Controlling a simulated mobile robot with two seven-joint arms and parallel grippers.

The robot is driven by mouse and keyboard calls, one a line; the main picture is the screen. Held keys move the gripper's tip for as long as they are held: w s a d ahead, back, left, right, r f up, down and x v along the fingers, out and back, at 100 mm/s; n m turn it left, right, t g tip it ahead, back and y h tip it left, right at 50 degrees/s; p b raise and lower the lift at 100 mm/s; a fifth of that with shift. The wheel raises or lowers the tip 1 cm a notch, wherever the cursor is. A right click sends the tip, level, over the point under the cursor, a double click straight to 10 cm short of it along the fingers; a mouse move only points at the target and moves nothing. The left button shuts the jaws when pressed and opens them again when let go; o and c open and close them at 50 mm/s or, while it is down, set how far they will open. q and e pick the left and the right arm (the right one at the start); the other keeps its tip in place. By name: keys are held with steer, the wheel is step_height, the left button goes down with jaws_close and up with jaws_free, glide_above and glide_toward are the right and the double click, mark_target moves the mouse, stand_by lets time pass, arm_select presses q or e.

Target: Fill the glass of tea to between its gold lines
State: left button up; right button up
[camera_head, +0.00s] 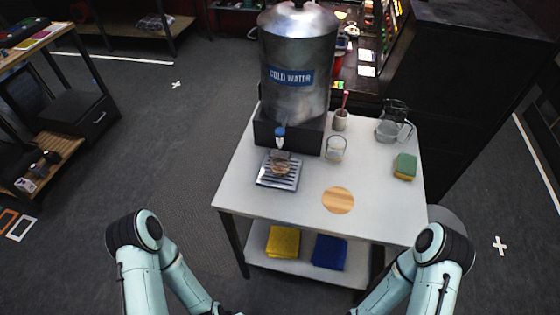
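A metal urn (298,50) with a blue label reading "COLD WATER" stands on a black base (290,132) at the back left of the white table. Its tap (280,136) has a blue top and points to the front. Below the tap, a small brownish vessel (280,164), perhaps the glass, is on a slatted metal drip tray (274,181). Its contents and any gold lines are too small to tell. A clear glass (336,149) stands to the right of the urn base. Both my arms reach the bottom edge, and my grippers are out of view.
On the white table (300,205) are a glass jug (392,122), a cup with a red stick (341,120), a green and yellow sponge (405,166) and a round wooden coaster (338,200). Yellow (283,241) and blue (329,252) cloths lie on the lower shelf. The table's front is mostly clear.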

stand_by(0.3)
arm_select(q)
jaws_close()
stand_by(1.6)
